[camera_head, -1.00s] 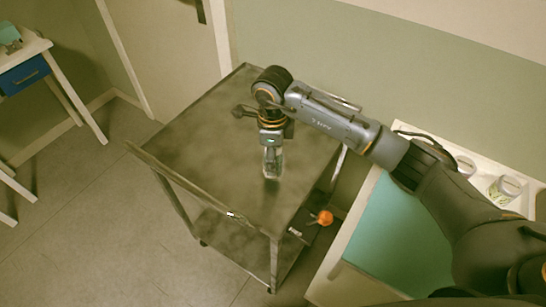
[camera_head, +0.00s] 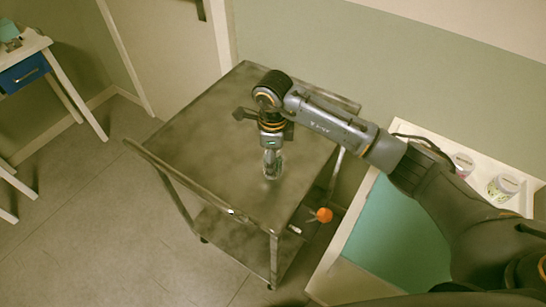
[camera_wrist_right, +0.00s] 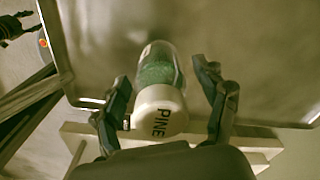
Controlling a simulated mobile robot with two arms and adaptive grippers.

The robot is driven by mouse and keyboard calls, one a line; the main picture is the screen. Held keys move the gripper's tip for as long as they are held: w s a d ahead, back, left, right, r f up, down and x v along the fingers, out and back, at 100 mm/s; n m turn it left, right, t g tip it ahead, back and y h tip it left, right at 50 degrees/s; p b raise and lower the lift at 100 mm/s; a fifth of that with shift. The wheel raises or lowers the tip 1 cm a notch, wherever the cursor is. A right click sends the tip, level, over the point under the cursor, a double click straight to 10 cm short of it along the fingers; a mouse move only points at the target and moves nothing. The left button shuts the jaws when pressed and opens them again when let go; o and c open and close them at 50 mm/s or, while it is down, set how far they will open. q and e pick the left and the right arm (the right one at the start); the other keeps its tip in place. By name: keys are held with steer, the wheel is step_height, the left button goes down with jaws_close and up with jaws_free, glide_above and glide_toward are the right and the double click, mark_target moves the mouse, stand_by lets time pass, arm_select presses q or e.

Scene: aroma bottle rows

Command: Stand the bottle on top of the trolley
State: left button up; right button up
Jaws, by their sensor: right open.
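The bottle (camera_head: 272,164) is clear with green contents and a white cap. It stands on the grey metal top of the trolley (camera_head: 205,130), towards the right side. In the right wrist view the bottle (camera_wrist_right: 160,72) has its cap, marked PINE, towards the camera. My right gripper (camera_head: 271,152) is over the bottle from above. In the wrist view its two fingers (camera_wrist_right: 162,78) are spread, one on each side of the bottle, with a visible gap at the right finger. My left gripper is not in view.
A white side table with a teal mat (camera_head: 398,240) stands right of the trolley, bearing white jars (camera_head: 503,187). An orange object (camera_head: 323,215) is low beside the trolley's lower shelf. A desk with a blue drawer (camera_head: 24,74) is far left. Much of the trolley top is clear.

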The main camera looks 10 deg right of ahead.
steer(key=shift+w+r+b, duration=0.1)
steer(key=shift+r+b, duration=0.2)
steer(key=shift+r, duration=0.25)
step_height(320, 180, up, 11)
steer(key=shift+b, duration=1.05)
